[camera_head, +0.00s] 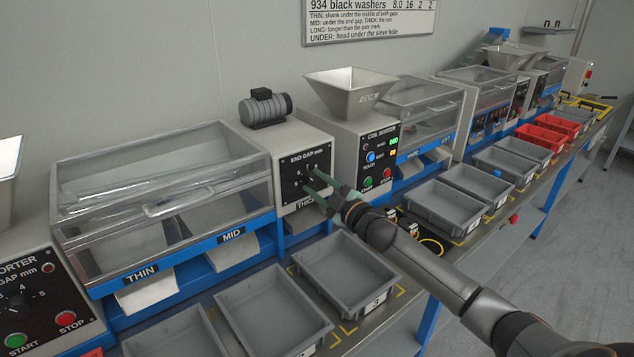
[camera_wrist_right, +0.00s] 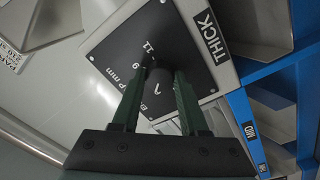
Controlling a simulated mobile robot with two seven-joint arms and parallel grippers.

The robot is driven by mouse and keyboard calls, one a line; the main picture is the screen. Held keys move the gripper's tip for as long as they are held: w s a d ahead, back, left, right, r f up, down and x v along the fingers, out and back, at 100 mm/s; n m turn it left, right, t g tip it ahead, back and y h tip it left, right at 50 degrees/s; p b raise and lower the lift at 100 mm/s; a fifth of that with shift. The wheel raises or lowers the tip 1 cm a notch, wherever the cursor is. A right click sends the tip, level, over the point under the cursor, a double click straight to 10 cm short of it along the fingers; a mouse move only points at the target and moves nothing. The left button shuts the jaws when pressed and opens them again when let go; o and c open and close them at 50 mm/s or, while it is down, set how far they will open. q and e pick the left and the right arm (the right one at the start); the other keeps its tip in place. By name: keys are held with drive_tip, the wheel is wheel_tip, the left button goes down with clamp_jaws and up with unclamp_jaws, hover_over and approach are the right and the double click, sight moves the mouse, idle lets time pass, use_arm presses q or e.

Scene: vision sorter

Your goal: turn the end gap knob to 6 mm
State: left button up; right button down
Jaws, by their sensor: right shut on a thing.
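The END GAP mm panel (camera_head: 294,190) is a black plate on the beige housing at the end of the clear-lidded sorter. In the right wrist view, this panel (camera_wrist_right: 112,52) appears tilted, with white numbers around the knob. The end gap knob (camera_wrist_right: 157,80) is dark and partly hidden between my fingers. My right gripper (camera_head: 314,180) reaches the panel from the lower right and is shut on the knob; its green fingers also show in the right wrist view (camera_wrist_right: 163,76). I cannot read which number the knob points to. My left gripper is not in view.
The THICK label (camera_wrist_right: 208,37) and its chute are just below the panel. MID (camera_head: 232,235) and THIN (camera_head: 142,274) chutes are to the left. Grey bins (camera_head: 345,267) line the bench below. A second machine with a hopper (camera_head: 350,88) stands to the right.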

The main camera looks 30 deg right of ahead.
drive_tip(key=shift+n, duration=1.1)
drive_tip(key=shift+c, duration=2.2)
unclamp_jaws()
drive_tip(key=shift+s, duration=0.1)
drive_tip(key=s+d, duration=0.1)
drive_tip(key=s, duration=1.1)
drive_tip(key=shift+s+f, duration=0.15)
drive_tip(key=shift+f, duration=0.15)
